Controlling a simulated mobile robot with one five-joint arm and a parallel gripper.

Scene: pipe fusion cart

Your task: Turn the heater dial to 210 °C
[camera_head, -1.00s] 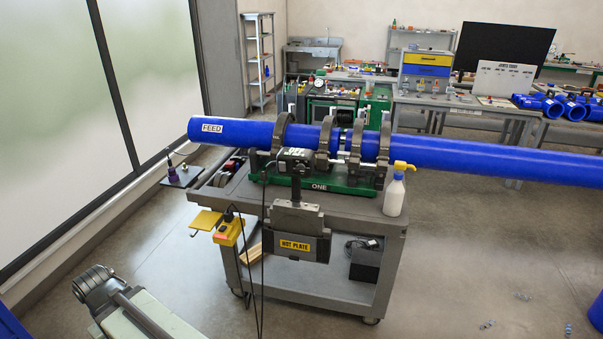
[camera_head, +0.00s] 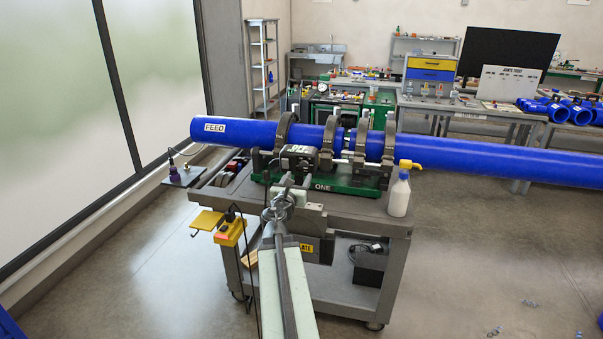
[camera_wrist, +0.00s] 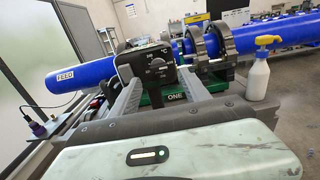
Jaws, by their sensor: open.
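The heater control box (camera_wrist: 146,65) is black with white markings and a °C sign. Its round dial (camera_wrist: 157,72) faces me in the wrist view; the numbers are too small to read, so I cannot tell its setting. The box also shows in the head view (camera_head: 299,152) at the front of the green machine. My gripper (camera_wrist: 159,84) is open and empty, its two fingers pointing at the box with the dial between them in the picture. In the head view, my gripper (camera_head: 289,180) is just in front of the box and partly hides it. I cannot tell whether it touches.
A blue pipe (camera_head: 240,132) lies across the clamps (camera_head: 326,143) above the box. The hot plate (camera_head: 314,247) hangs on the cart (camera_head: 352,210) front, partly hidden by my arm. A yellow box (camera_head: 229,233) hangs left.

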